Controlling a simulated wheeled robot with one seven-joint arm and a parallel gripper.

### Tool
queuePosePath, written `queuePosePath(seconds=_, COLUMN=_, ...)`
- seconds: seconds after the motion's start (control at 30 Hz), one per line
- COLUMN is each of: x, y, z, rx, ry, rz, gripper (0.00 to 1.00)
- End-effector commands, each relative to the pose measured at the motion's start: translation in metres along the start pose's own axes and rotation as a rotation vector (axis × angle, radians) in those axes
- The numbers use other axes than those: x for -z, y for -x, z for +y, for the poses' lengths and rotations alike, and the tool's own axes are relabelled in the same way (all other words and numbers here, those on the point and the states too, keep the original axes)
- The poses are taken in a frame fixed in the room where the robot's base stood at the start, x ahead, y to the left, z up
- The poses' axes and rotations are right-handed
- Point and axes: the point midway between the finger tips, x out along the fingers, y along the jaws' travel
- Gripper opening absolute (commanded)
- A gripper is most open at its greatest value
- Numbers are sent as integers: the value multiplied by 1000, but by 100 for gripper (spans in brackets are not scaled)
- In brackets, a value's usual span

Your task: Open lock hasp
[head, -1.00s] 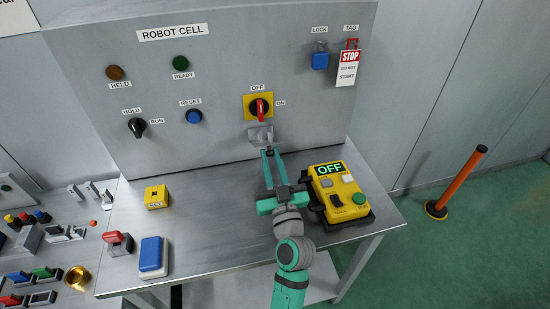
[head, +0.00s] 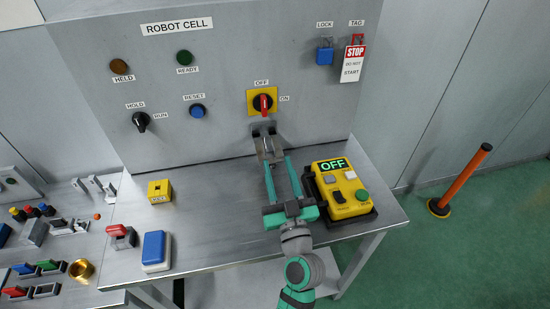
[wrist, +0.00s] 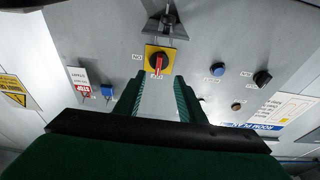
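The grey metal lock hasp (head: 264,130) is on the panel front, just below the yellow switch plate with its red knob (head: 264,102). A lighter part of it sticks out toward my gripper. In the wrist view, the hasp (wrist: 164,24) is at the top, beyond the fingertips. I cannot tell how far its parts are apart. My gripper (head: 276,162) is in front of and below the hasp, with its two green fingers apart. The wrist view shows a clear gap between the fingers (wrist: 155,82) with nothing in it.
The yellow OFF box (head: 342,186) stands close to the right of my gripper. A blue padlock (head: 324,56) and a STOP tag (head: 353,65) hang at upper right. A yellow block (head: 159,191) and a blue-topped box (head: 155,250) sit left. The table between is bare.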

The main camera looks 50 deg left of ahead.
Motion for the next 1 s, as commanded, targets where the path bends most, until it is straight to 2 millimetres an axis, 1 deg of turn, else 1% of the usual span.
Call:
queuePosePath(seconds=0.03, x=3, y=12, z=0, rx=-3, ry=-1, rz=-1, gripper=36)
queuePosePath(seconds=0.2, x=11, y=44, z=0, rx=-2, ry=-1, rz=-1, gripper=36)
queuePosePath(seconds=0.3, x=15, y=58, z=0, rx=-2, ry=-1, rz=0, gripper=36)
queuePosePath(seconds=0.4, x=18, y=68, z=0, rx=-1, ry=0, rz=0, gripper=36)
queuePosePath(seconds=0.57, x=21, y=76, z=0, rx=-1, ry=0, rz=0, gripper=36)
queuePosePath(seconds=0.8, x=21, y=76, z=0, rx=0, ry=1, rz=1, gripper=36)
queuePosePath(seconds=0.83, x=21, y=76, z=0, rx=0, ry=1, rz=1, gripper=34)
queuePosePath(seconds=0.87, x=21, y=76, z=0, rx=0, ry=0, rz=0, gripper=27)
queuePosePath(seconds=0.9, x=20, y=77, z=1, rx=-4, ry=-1, rz=-2, gripper=17)
queuePosePath(seconds=0.97, x=16, y=80, z=3, rx=-20, ry=-7, rz=-11, gripper=3)
queuePosePath(seconds=1.0, x=11, y=85, z=6, rx=-39, ry=-15, rz=-21, gripper=0)
